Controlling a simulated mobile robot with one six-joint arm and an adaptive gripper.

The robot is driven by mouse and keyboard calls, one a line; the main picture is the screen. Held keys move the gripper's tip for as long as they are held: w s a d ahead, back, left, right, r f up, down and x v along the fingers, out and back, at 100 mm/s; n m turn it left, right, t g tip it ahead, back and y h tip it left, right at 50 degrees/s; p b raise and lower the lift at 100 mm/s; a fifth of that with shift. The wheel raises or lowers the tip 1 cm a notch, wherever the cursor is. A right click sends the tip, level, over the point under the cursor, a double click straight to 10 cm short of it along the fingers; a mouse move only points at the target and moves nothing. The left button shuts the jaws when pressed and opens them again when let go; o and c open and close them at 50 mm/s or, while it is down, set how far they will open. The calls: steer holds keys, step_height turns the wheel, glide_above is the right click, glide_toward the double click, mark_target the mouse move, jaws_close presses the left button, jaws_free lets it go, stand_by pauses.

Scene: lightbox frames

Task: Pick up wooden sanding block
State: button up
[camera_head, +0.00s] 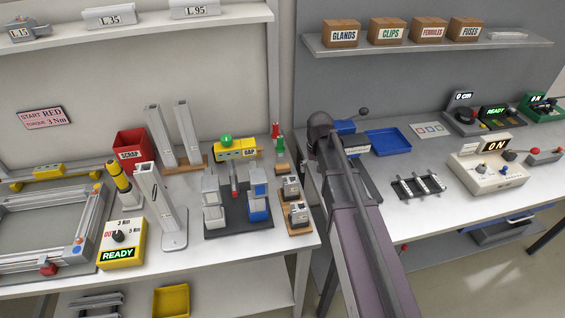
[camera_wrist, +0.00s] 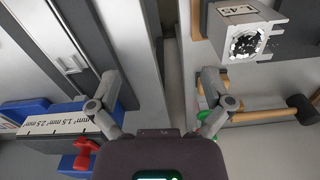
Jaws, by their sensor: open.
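I cannot make out a wooden sanding block for certain in either view. Two small wooden pieces with grey metal parts on them, one of them a wooden base (camera_head: 299,228), stand at the right end of the left bench; I cannot tell whether either is the block. My gripper (camera_wrist: 159,88) is open and empty in the wrist view, its two fingers wide apart over the gap between the benches. In the head view my arm covers the gap and hides the gripper. A wooden handle with a dark head (camera_wrist: 302,109) lies right of the gripper.
A grey profile marked L45 (camera_wrist: 243,31) is at upper right in the wrist view. A wire-size box (camera_wrist: 52,127) with a red part is at lower left. A blue tray (camera_head: 388,142) and a black rack (camera_head: 418,186) are on the right bench (camera_head: 395,215). The left bench is crowded.

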step_height(320, 180, up, 5)
steer(key=n+p, duration=0.1)
steer(key=p, duration=0.2)
glide_above(283, 165)
steer(key=shift+s+a+f, duration=0.1)
steer(key=shift+a+f, duration=0.1)
steer(key=shift+a, duration=0.1)
step_height(283, 165, down, 9)
steer(key=b, duration=0.8)
steer(key=shift+r, duration=0.15)
steer(key=shift+d+f+b, duration=0.15)
steer(key=shift+f+b, duration=1.15)
steer(key=shift+b, duration=0.05)
steer(key=shift+d+f+b, duration=0.1)
steer(key=shift+f+b, duration=1.2)
steer(key=shift+b, duration=0.05)
steer(key=c, duration=1)
